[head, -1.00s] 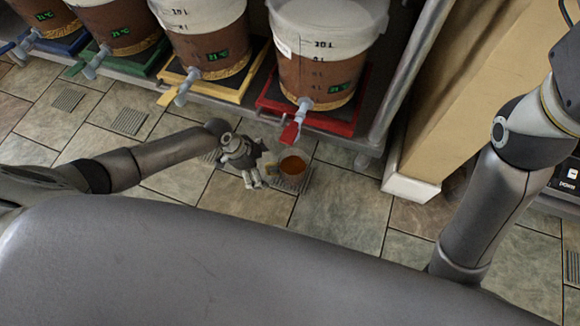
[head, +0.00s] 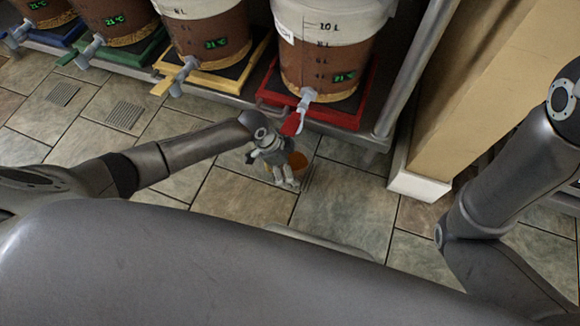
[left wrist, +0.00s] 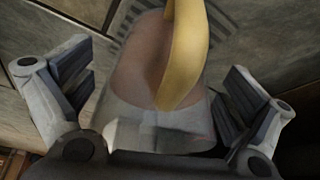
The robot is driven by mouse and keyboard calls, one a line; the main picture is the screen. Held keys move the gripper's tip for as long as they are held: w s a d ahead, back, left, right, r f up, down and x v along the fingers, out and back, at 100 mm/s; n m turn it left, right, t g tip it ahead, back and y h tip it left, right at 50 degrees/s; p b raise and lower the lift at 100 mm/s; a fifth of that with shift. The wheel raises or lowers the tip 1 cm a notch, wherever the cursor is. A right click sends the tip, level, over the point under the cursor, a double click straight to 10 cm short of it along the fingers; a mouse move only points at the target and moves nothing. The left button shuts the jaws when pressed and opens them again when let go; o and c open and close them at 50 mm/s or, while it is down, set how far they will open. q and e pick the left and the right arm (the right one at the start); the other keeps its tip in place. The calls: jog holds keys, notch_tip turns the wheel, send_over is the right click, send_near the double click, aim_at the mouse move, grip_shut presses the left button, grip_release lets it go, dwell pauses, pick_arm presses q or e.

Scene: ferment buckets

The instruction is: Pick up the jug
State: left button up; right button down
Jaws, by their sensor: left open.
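The jug (head: 299,160) stands on the floor in front of the red-stand bucket, with amber liquid in it. In the head view my left gripper (head: 284,178) covers much of it. In the left wrist view the clear jug (left wrist: 130,75) shows brownish liquid and a yellow handle (left wrist: 187,50) facing the camera. My left gripper is open, with one finger on each side of the jug and handle. A gap shows on both sides, so the fingers look apart from it. My right arm shows at the right, but its gripper is out of view.
A bucket (head: 325,62) with a tap (head: 306,100) stands on a red stand (head: 343,115) just behind the jug. More buckets stand on yellow, green and blue stands to the left. A beige wall corner (head: 465,90) is at the right. The tiled floor in front is clear.

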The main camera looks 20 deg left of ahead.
pick_arm(q)
jog(key=c, duration=1.2)
jog(key=shift+c, duration=1.2)
jog(key=shift+r, duration=0.1)
